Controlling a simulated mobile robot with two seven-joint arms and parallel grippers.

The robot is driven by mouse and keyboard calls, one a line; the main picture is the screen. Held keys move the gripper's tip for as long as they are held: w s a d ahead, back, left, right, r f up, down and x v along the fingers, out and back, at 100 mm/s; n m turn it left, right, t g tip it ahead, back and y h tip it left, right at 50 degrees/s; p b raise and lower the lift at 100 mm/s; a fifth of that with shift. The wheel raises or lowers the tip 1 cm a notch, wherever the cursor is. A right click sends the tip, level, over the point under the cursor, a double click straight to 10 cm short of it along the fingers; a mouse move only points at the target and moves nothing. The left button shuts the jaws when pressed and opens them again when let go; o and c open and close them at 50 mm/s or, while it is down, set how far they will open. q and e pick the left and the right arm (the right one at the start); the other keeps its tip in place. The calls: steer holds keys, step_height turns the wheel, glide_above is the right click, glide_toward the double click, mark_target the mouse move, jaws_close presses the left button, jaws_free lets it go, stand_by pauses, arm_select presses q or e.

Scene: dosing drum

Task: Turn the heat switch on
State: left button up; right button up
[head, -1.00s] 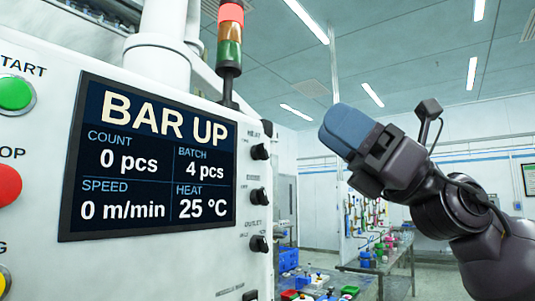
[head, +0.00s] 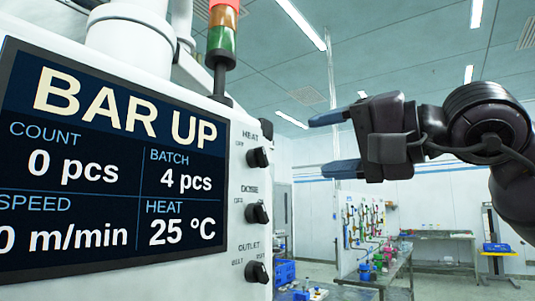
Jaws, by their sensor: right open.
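The heat switch (head: 257,157) is a black rotary knob on the white machine panel, the top one of three, with HEAT printed above it. I cannot clearly tell which way its pointer is turned. The display (head: 110,165) left of it reads BAR UP and HEAT 25 °C. My right gripper (head: 332,144) is open and empty, with its two blue fingers pointing left toward the panel. It is apart from the heat switch, to its right in the picture. My left gripper does not show.
Below the heat switch are the dose knob (head: 257,214) and the outlet knob (head: 257,272). A signal tower (head: 222,38) with its red part lit stands above the panel. A table (head: 385,277) with coloured items stands behind at the right.

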mark_target(259, 157)
steer(key=p+x, duration=0.1)
steer(key=x, duration=0.9)
steer(key=shift+w+a+f+p, duration=0.1)
steer(key=shift+w+a+p, duration=0.15)
steer(key=shift+w+p, duration=0.15)
steer(key=c, duration=0.9)
